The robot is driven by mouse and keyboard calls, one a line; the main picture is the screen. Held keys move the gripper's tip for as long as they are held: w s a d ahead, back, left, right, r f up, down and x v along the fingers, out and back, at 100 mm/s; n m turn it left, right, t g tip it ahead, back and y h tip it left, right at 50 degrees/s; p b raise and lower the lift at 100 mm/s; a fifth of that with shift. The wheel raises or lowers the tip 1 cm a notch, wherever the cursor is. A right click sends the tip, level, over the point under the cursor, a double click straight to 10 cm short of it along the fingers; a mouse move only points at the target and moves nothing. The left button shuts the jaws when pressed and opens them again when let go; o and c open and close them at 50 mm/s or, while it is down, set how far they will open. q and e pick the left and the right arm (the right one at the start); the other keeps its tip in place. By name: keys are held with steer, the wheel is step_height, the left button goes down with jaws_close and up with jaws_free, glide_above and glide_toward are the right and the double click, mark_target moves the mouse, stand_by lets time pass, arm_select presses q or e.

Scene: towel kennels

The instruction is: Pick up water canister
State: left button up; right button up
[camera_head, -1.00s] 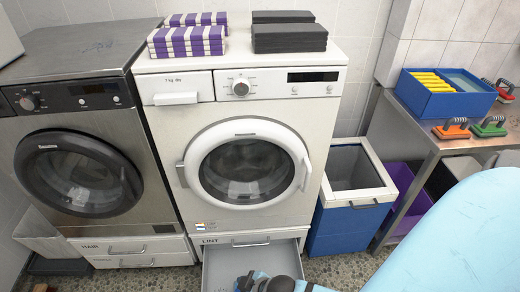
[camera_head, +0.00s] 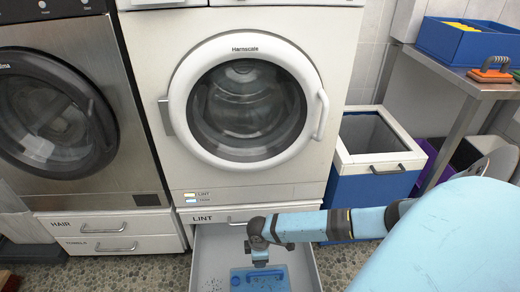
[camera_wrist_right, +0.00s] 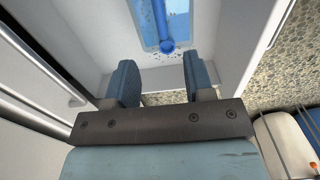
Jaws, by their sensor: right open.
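A blue water canister (camera_head: 250,281) lies in the open grey LINT drawer (camera_head: 208,268) below the white washer. In the right wrist view the canister (camera_wrist_right: 181,22) shows at the top, with a darker blue bar and round end (camera_wrist_right: 167,46) on it. My right gripper (camera_head: 261,264) reaches in from the right over the drawer, just above the canister. In the wrist view its two fingers (camera_wrist_right: 162,80) are apart with nothing between them, and the canister is beyond them. The canister's near part is cut off by the head view's lower edge. My left gripper is not in view.
The washer (camera_head: 245,187) stands right behind the drawer, with a steel machine (camera_head: 140,150) to its left. A blue bin with a white rim (camera_head: 372,187) stands to the right. Dark specks lie in the drawer.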

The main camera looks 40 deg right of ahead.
steer(key=b, duration=0.3)
glide_above(260, 273)
steer(key=f, duration=0.6)
steer(key=shift+a+f, duration=0.2)
steer(key=shift+f, duration=0.2)
steer(key=shift+f+b, duration=0.45)
steer(key=shift+f, duration=0.4)
step_height(260, 273, down, 4)
steer(key=b, duration=0.3)
steer(key=shift+d+r, duration=0.15)
steer(key=shift+f, duration=0.5)
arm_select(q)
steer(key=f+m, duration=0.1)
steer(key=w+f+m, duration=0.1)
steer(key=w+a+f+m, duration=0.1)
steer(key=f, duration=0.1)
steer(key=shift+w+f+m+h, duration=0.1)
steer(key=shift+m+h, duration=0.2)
arm_select(e)
jaws_close()
steer(key=shift+r, duration=0.15)
